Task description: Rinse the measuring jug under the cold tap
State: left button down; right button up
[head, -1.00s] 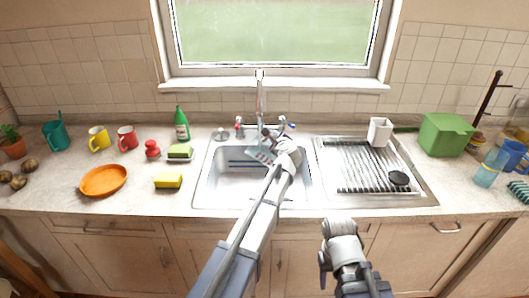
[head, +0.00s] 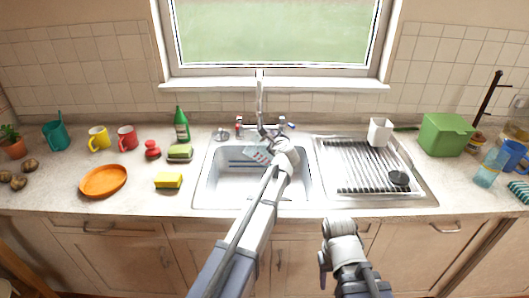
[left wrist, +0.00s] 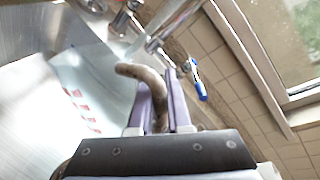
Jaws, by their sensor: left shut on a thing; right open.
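The measuring jug (head: 257,154) is clear with red marks and hangs tilted over the sink, below the curved tap spout (head: 261,100). My left gripper (head: 279,146) is shut on its dark brown handle. In the left wrist view the handle sits between the fingers (left wrist: 155,100), and the clear jug wall with red marks (left wrist: 80,100) lies to the left. A pale streak by the spout may be water; I cannot be sure. The blue-marked cold tap (head: 291,126) is right of the spout and also shows in the left wrist view (left wrist: 200,88). My right gripper (head: 340,228) is open and empty before the counter.
The sink (head: 212,188) has a drainer (head: 425,195) on its right with a white cup (head: 380,132) and a black round item (head: 398,178). A yellow sponge (head: 168,180), green bottle (head: 182,125) and orange plate (head: 104,181) stand left. A green box (head: 446,135) stands right.

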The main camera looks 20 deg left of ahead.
pick_arm(q)
jog(key=shift+w+d, duration=0.1)
jog(key=shift+d, duration=0.35)
jog(key=shift+a, duration=0.2)
jog(key=shift+a, duration=0.35)
jog(key=shift+d, duration=0.15)
jog(key=shift+d, duration=0.4)
jog(key=shift+a, duration=0.2)
dwell(0.4)
jog(key=shift+a, duration=0.35)
jog(key=shift+s, duration=0.2)
